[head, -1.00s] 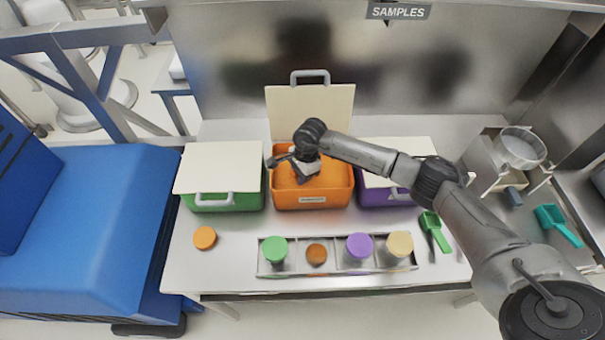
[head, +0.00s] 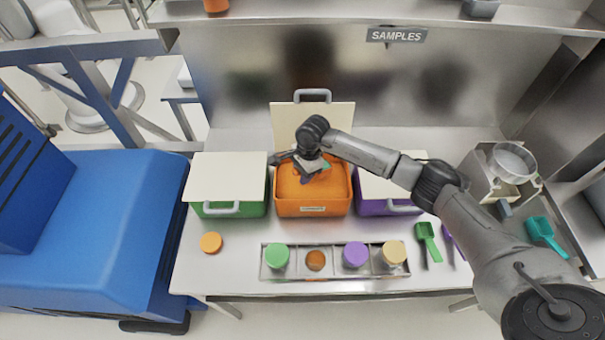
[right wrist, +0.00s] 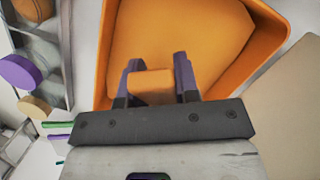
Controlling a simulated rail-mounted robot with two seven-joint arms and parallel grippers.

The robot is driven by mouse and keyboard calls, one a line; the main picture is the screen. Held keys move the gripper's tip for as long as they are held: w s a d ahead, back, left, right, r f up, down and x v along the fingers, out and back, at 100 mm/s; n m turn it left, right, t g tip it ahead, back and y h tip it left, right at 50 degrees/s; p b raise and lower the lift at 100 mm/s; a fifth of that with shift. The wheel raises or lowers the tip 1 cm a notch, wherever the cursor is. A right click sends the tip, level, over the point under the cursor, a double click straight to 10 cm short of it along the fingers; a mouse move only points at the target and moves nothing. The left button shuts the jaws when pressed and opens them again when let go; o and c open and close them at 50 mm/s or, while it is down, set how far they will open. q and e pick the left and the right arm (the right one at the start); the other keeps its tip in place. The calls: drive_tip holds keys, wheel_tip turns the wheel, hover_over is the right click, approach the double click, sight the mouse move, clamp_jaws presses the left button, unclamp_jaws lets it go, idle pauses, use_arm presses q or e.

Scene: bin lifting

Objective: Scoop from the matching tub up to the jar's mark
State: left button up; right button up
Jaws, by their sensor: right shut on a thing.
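My right gripper (head: 308,177) is over the open orange tub (head: 312,209), pointing down into it. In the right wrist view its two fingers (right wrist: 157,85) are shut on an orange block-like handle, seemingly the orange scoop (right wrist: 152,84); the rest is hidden. The tub holds orange material (right wrist: 185,40). The open jar with orange inside (head: 316,261) stands in the second slot of the metal rack (head: 335,274); its mark is too small to see. An orange lid (head: 210,243) lies on the table to the left. My left gripper is not in view.
Closed green (head: 230,208) and purple (head: 388,206) tubs flank the orange one. Green-, purple- and tan-lidded jars share the rack. Green (head: 428,240) and purple (head: 450,240) scoops lie right of it; a teal scoop (head: 543,232) lies farther right. My right arm crosses above the purple tub.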

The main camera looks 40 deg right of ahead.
drive_tip(key=shift+a+p+v, duration=0.25)
drive_tip(key=shift+p+v, duration=0.55)
drive_tip(key=shift+v, duration=0.4)
drive_tip(key=p+v, duration=0.2)
drive_tip(key=v, duration=0.1)
drive_tip(key=shift+a+p, duration=0.3)
drive_tip(key=shift+a, duration=0.05)
drive_tip(key=shift+r+h+p, duration=0.55)
drive_tip(key=shift+r+h, duration=0.05)
drive_tip(key=shift+h, duration=0.5)
drive_tip(key=shift+r, duration=0.1)
